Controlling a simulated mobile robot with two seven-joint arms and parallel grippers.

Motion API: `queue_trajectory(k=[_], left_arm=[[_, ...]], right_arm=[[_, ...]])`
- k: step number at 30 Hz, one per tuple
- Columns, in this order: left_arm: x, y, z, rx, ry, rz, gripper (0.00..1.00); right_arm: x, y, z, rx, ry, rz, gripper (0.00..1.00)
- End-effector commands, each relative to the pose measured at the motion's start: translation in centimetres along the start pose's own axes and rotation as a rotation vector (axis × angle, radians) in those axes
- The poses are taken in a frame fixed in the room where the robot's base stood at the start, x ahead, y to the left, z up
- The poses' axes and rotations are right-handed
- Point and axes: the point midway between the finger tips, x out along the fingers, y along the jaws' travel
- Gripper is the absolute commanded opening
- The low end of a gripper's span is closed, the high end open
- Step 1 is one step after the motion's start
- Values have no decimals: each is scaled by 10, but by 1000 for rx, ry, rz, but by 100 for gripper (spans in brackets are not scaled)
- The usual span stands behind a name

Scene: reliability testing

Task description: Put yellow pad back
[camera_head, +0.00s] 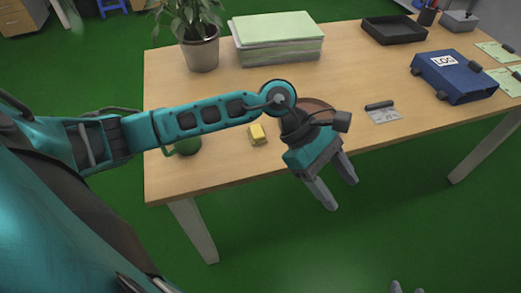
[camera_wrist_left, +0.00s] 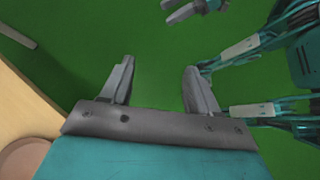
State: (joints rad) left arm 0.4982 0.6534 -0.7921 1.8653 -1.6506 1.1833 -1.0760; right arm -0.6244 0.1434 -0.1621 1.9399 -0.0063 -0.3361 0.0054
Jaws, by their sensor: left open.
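A small yellow pad (camera_head: 257,134) lies on the wooden table near its front edge in the head view, just below my left forearm. My left gripper (camera_head: 344,195) hangs past the table's front edge, to the right of the pad and apart from it. Its fingers are spread and empty; they also show over the green floor in the left wrist view (camera_wrist_left: 158,88). The pad does not show in the left wrist view. My right gripper (camera_head: 406,287) shows only its tips at the bottom of the head view, spread apart. It also shows at the top of the left wrist view (camera_wrist_left: 190,10).
A green mug (camera_head: 187,147) is partly behind my left arm. A brown round object (camera_head: 318,106) is partly hidden by my left wrist. A potted plant (camera_head: 200,50), a paper stack (camera_head: 277,40), a black tray (camera_head: 393,30) and a blue LOG binder (camera_head: 455,80) stand farther back.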

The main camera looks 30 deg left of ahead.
Motion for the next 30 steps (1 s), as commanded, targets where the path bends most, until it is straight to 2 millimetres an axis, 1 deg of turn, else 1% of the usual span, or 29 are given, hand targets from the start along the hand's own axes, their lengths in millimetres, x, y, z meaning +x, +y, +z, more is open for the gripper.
queue_trajectory(k=[1,2,3,5,6,7,8,9,11,12,13,14,15,16,17,18,21,24,25,27,30], left_arm=[[13,-6,30,-170,-204,20,60],[16,-5,47,-283,-325,33,60],[14,-2,66,-443,-483,48,60],[6,8,83,-701,-712,62,60],[-3,16,87,-882,-860,68,60],[-10,22,86,-1023,-969,69,60],[-17,29,80,-1166,-1075,70,60],[-26,36,68,-1362,-1214,69,60],[-36,42,37,-1663,-1418,62,60],[-39,42,11,-1867,-1550,57,60],[-40,38,-11,-2019,-1647,53,60],[-39,32,-34,-2167,-1740,49,60],[-35,21,-64,-2357,-1859,42,60],[-31,9,-84,2463,1923,-38,60],[-26,-3,-104,2356,1823,-30,60],[-18,-21,-126,2223,1704,-23,60],[-1,-62,-163,1968,1490,-11,60],[10,-88,-180,1823,1375,-4,60],[12,-93,-182,1798,1356,-5,60],[14,-98,-186,1766,1332,-1,60],[15,-99,-186,1760,1327,-2,60]], right_arm=[[0,0,0,0,-1,0,43],[0,0,0,0,-1,0,43],[0,0,0,0,-1,0,43],[0,0,0,0,-1,0,43],[0,0,0,0,-1,0,43],[0,0,0,0,-1,0,43],[0,0,0,0,-2,0,43],[0,0,0,0,-1,0,43],[0,0,0,0,-2,0,43],[0,0,0,0,-2,0,43],[0,0,0,0,-2,0,43],[0,0,0,0,-2,0,43],[0,0,0,0,-2,0,43],[0,0,0,0,-2,0,43],[0,0,0,0,-2,0,43],[0,0,0,0,-2,-1,43],[0,0,0,0,-1,-1,43],[0,0,0,0,-1,-1,43],[0,0,0,0,-1,-1,43],[0,0,0,0,-1,-1,43],[0,0,0,0,-1,-1,43]])
